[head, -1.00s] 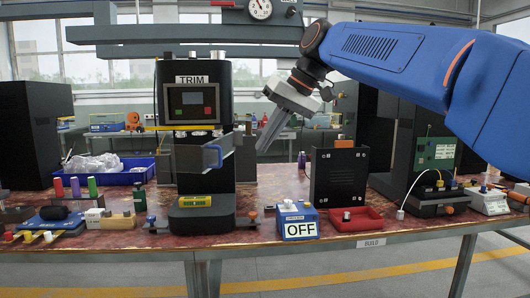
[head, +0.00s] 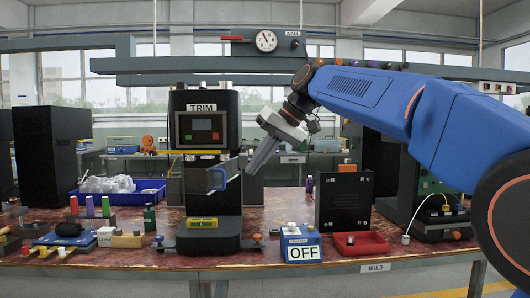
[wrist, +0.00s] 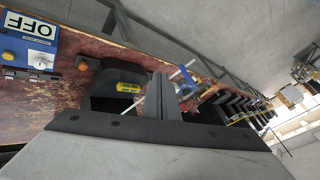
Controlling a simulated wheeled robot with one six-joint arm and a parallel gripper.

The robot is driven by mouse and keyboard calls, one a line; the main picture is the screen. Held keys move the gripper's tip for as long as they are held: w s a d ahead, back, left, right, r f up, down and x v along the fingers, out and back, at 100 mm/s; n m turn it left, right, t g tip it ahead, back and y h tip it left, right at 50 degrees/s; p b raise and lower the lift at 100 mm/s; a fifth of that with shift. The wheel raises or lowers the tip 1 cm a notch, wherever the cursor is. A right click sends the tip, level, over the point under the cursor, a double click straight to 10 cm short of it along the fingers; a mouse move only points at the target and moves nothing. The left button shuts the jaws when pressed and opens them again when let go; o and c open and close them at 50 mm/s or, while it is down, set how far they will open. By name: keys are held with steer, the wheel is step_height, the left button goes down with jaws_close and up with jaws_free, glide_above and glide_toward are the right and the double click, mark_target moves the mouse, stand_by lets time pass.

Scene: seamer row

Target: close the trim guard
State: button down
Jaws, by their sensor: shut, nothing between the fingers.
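The trim machine is a black press with a "TRIM" label (head: 201,107) and a small screen, left of centre in the head view. The panel stands out from the machine front at an angle. My gripper (head: 250,171) is shut and empty, pointing down-left just right of the handle, apart from it in the picture.
A blue switch box (head: 300,243) marked "OFF" stands right of the machine, beside a red tray (head: 360,244) and a black panel (head: 343,202). A blue bin (head: 150,190) and several small bottles stand to the left. An overhead beam with a gauge (head: 266,41) spans above.

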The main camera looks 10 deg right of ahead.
mark_target(214, 172)
steer(key=shift+s+a+f, duration=0.1)
steer(key=shift+a+f, duration=0.2)
steer(key=shift+a, duration=0.55)
steer(key=shift+s+a+f, duration=0.15)
steer(key=shift+a+f, duration=0.15)
steer(key=shift+a, duration=0.5)
steer(key=shift+s+a+f, duration=0.1)
steer(key=shift+a+f, duration=0.2)
steer(key=shift+a, duration=0.55)
steer(key=shift+a, duration=0.1)
